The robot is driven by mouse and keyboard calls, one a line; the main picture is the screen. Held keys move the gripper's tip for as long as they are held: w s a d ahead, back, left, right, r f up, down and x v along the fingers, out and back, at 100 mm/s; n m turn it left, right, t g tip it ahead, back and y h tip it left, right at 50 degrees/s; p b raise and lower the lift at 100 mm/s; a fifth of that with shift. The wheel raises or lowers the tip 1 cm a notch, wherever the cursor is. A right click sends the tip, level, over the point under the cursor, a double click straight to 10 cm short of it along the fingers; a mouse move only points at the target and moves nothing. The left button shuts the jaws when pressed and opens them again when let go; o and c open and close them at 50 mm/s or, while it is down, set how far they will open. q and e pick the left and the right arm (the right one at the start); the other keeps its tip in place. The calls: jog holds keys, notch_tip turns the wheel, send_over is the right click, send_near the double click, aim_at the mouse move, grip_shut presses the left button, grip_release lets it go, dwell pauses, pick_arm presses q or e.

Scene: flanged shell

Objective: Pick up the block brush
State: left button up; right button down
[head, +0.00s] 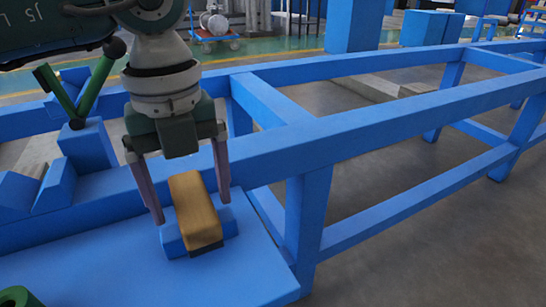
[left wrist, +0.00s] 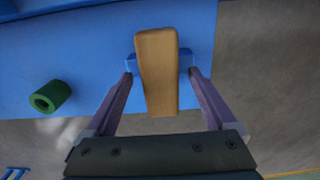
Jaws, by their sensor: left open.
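The block brush (head: 193,208) has a yellow-brown wooden back and a dark underside. It lies in a blue cradle (head: 171,241) on a blue table. My left gripper (head: 191,212) is above it, pointing down and open, with one finger on each side of the brush. In the left wrist view the brush (left wrist: 157,70) lies between the two spread fingers (left wrist: 161,77), with a gap on both sides. I cannot tell the exact height of the fingertips against the brush. My right gripper is not in view.
The blue table top (head: 130,273) is bare around the cradle. Blue V-shaped blocks (head: 55,187) and a green V-shaped piece (head: 85,95) stand at the left. A green tube (left wrist: 50,96) lies on the table. A blue frame rail (head: 370,117) runs behind and to the right.

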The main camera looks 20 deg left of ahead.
pick_arm(q)
jog(key=shift+f, duration=0.5)
jog(key=shift+r, duration=0.1)
grip_shut()
